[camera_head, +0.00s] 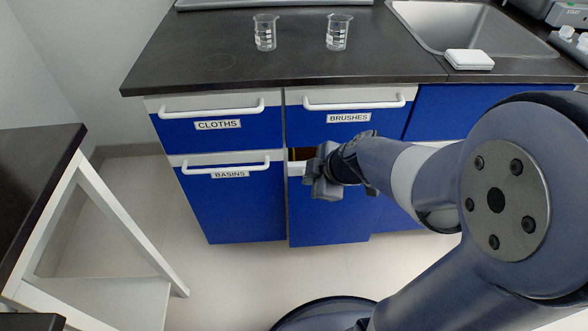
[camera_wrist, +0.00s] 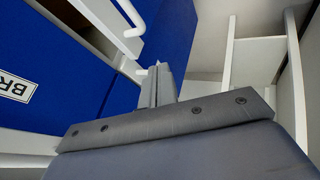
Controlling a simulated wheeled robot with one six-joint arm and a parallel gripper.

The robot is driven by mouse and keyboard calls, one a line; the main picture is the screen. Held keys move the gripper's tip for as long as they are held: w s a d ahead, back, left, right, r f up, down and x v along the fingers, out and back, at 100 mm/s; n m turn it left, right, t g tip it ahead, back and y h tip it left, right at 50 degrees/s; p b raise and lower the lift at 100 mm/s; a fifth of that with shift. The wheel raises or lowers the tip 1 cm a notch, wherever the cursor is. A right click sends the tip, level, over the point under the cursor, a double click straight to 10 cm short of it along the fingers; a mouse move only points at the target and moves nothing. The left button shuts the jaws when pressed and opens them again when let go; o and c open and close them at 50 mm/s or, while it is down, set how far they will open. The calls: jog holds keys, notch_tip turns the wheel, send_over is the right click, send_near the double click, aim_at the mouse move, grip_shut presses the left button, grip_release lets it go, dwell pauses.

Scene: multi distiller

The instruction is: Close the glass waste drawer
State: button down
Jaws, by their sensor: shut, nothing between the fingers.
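The lower drawer below BRUSHES (camera_head: 325,222) has a blue front standing forward of the cabinet, with a narrow brown gap above its top edge, so it is partly open. Its label is hidden behind my arm, so I cannot read whether it is the glass waste drawer. My gripper (camera_head: 318,180) is shut and empty at the upper part of this front. Whether it touches the front is unclear. In the wrist view the closed fingers (camera_wrist: 156,82) point toward a white edge beside blue panels, and a white handle (camera_wrist: 132,18) shows above them.
The BRUSHES drawer (camera_head: 318,130), CLOTHS drawer (camera_head: 235,135) and BASINS drawer (camera_head: 235,205) look shut. Two beakers (camera_head: 265,33) (camera_head: 338,32) and a white box (camera_head: 469,60) stand on the dark counter near the sink (camera_head: 465,25). A white-framed table (camera_head: 120,225) stands at left, with clear floor between.

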aim_at(293, 164)
jog(key=shift+w+a+f, duration=0.4)
jog(key=shift+w+f, duration=0.5)
jog(key=shift+w, duration=0.3)
jog(key=shift+w+a+f, duration=0.45)
jog(key=shift+w+f, duration=0.45)
jog(key=shift+w, duration=0.3)
jog(key=shift+w+a+f, duration=0.4)
jog(key=shift+w+f, duration=0.5)
jog(key=shift+w, duration=0.3)
jog(key=shift+w+b, duration=0.1)
jog(key=shift+b, duration=0.2)
jog(key=shift+w+f+b, duration=0.15)
jog(key=shift+w+b, duration=0.4)
jog(key=shift+w, duration=0.7)
jog(key=shift+s, duration=0.1)
